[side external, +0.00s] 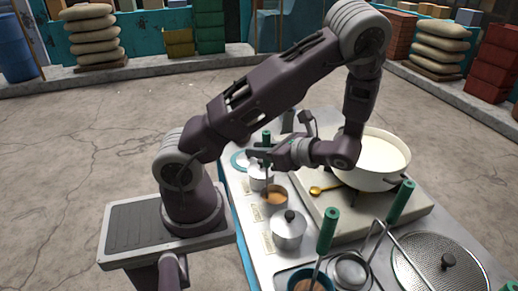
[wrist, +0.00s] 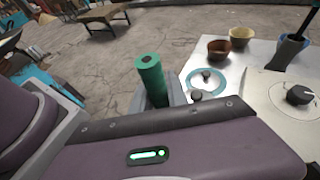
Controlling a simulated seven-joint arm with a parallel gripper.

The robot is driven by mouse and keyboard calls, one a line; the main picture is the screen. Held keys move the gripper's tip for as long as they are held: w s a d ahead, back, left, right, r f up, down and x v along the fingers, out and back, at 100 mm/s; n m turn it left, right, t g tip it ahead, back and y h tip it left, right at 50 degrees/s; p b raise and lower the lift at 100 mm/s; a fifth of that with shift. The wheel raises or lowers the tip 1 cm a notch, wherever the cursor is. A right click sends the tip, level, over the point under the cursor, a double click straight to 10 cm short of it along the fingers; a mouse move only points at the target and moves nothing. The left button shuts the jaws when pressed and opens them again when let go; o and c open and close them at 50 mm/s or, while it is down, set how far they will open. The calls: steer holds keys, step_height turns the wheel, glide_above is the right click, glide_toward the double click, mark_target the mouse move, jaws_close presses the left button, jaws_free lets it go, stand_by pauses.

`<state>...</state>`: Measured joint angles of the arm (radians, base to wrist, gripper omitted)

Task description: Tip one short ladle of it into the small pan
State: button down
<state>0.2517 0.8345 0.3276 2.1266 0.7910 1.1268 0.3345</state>
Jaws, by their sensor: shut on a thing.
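My gripper (side external: 262,154) is shut on an upright green-handled tool (side external: 266,138), above the row of small pots. The green handle (wrist: 151,79) stands up between the jaws in the wrist view. Its lower end is hard to make out, so I cannot tell whether it has a ladle bowl or holds anything. A small open pan (side external: 276,198) with brown liquid stands just below and near the gripper. A large white pot (side external: 362,181) of pale milk stands on the hob to the right, partly behind my wrist.
A lidded steel pot (side external: 289,232) stands in front of the small pan. A gold spoon (side external: 322,190) lies on the pale hob. Other green-handled tools (side external: 327,231) and a round mesh cover (side external: 440,262) crowd the front. Bowls (wrist: 218,50) stand at the table's far side in the wrist view.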

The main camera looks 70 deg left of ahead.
steer(key=shift+r, duration=0.1)
stand_by(0.4)
step_height(320, 180, up, 8)
stand_by(0.7)
steer(key=shift+s+d, duration=0.1)
steer(key=shift+s+d+f+n+t+y, duration=0.1)
steer(key=shift+s+d+n+t+y, duration=0.2)
steer(key=shift+s+d+n, duration=0.4)
steer(key=shift+s+d+f+n+t+y, duration=0.1)
steer(key=shift+s+d+n+t+y, duration=0.25)
steer(key=shift+s, duration=0.55)
steer(key=shift+d, duration=0.1)
steer(key=shift+h, duration=0.25)
